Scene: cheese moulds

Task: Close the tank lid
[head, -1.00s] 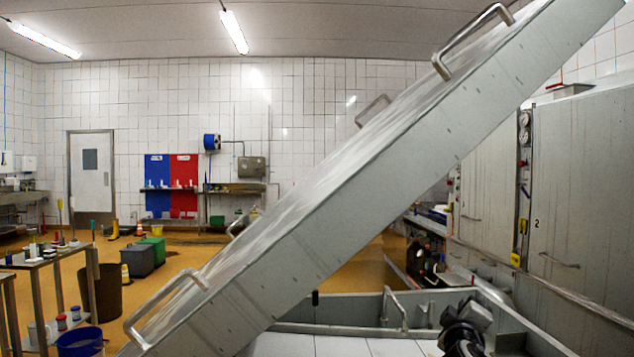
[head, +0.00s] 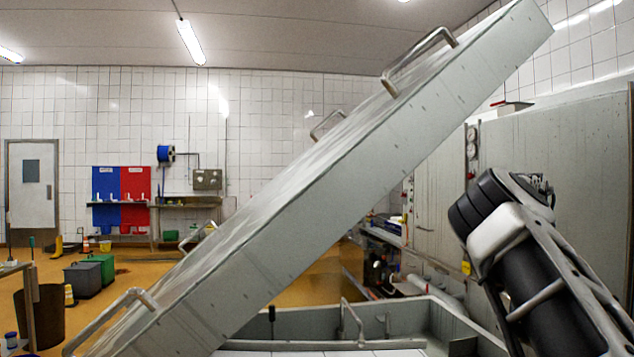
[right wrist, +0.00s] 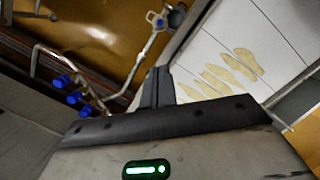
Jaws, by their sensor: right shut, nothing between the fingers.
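The tank lid (head: 330,190) is a big grey metal slab, raised and steeply tilted from lower left to upper right in the head view. Bent metal handles (head: 420,62) stand on its upper face. The open tank (head: 400,318) shows below it, with a grey wall and a pale tiled-looking surface. My right arm rises at the right of the head view, apart from the lid in the picture. In the right wrist view my right gripper (right wrist: 157,84) has its dark fingers together, holding nothing. My left gripper is in neither view.
Large grey cabinets (head: 555,150) with gauges stand at the right. A pipe with blue caps (right wrist: 75,97) and a white panel (right wrist: 235,45) with yellowish marks show in the right wrist view. Bins (head: 83,278) stand on the orange floor at left.

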